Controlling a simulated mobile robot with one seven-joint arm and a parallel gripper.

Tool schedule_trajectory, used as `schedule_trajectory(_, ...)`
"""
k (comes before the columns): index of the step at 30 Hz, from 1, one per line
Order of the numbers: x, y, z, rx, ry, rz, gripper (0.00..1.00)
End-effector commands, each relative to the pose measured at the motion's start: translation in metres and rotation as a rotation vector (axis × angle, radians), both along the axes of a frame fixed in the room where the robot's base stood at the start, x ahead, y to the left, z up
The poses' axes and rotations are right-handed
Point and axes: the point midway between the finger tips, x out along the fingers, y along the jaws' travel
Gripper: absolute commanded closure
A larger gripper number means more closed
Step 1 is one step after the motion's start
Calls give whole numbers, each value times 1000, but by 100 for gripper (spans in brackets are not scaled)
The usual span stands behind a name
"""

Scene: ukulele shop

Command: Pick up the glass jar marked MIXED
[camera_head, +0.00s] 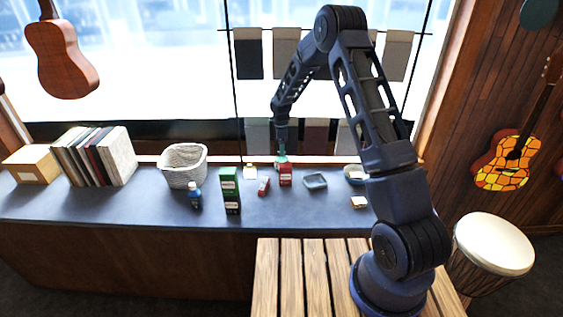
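I cannot make out any label reading MIXED, and no item shows clearly as a glass jar. A small pale item with a yellowish top (250,172) stands at the back of the counter; it is too small to tell whether it is a jar. My gripper (281,158) points down at the back of the counter, directly above or behind a small red container (286,176). Its fingers are too small to show whether they are open or shut, or whether they touch the red container.
On the dark counter (130,204) stand a blue bottle (195,197), green box (230,187), small red item (263,186), grey-blue dish (315,181), bowl (354,174), cream block (359,202), woven basket (183,166) and books (118,156). The counter's front strip is mostly clear.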

Motion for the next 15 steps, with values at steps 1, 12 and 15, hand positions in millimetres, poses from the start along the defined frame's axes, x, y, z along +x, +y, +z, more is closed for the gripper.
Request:
schedule_trajectory(1,0,0,-4,0,0,1,14)
schedule_trajectory(12,-5,1,-39,1,3,0,14)
schedule_trajectory(15,-4,0,-51,0,1,1,14)
